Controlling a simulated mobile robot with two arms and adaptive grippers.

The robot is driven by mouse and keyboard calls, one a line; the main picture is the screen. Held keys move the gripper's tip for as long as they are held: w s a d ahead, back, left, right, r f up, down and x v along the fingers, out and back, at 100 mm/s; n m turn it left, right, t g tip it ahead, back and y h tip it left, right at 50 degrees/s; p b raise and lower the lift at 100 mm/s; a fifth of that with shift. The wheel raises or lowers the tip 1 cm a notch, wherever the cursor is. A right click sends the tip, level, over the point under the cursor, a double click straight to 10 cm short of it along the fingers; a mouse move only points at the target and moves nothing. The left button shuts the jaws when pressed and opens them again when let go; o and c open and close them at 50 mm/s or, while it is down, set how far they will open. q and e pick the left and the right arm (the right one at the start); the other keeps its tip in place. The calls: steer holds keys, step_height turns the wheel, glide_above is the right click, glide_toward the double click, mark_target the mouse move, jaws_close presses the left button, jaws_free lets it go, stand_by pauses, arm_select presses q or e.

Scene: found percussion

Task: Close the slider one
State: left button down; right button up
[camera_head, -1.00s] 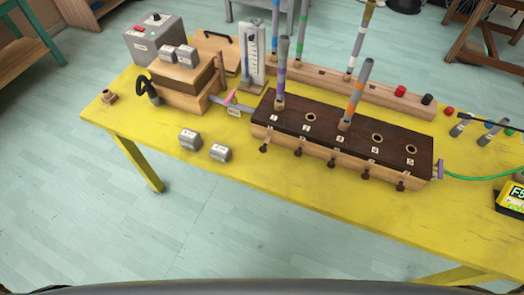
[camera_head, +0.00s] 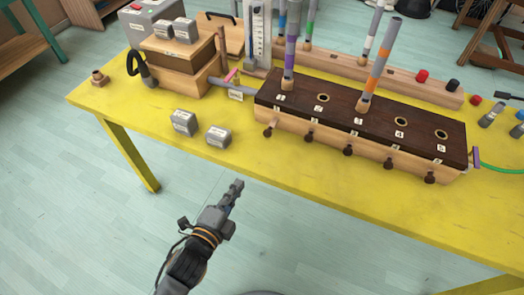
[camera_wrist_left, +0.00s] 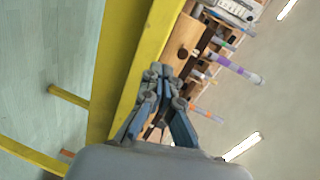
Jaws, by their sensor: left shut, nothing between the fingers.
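A long wooden chest (camera_head: 405,150) with a dark top stands on the yellow table, with several numbered holes. Slider one's small dark knob (camera_head: 268,131) sticks out at the left end of the chest's front, in line with several similar knobs. How far that slider is pushed in is hard to tell. A grey pipe with a purple band (camera_head: 291,50) stands at hole 1, and one with an orange band (camera_head: 379,65) stands farther right. My left gripper (camera_head: 236,187) is shut and empty, in front of the table edge, below and left of the knob. Its fingers also show in the left wrist view (camera_wrist_left: 160,82).
Two grey weights (camera_head: 184,122) (camera_head: 218,137) lie left of the chest near the front edge. A wooden bellows box (camera_head: 175,70) with two more weights stands behind them. A pipe rack (camera_head: 410,95) is behind the chest. The table's front strip is clear.

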arm_select(q)
step_height(320, 180, up, 4)
steer(key=m+t, duration=0.1)
glide_toward(266, 135)
steer(key=shift+h, duration=0.4)
steer(key=x, duration=0.6)
steer(key=shift+w+a, duration=0.1)
steer(key=shift+w, duration=0.05)
steer(key=shift+w+f, duration=0.1)
steer(key=shift+w, duration=0.3)
arm_select(e)
steer(key=shift+f, duration=0.15)
steer(key=shift+d, duration=0.1)
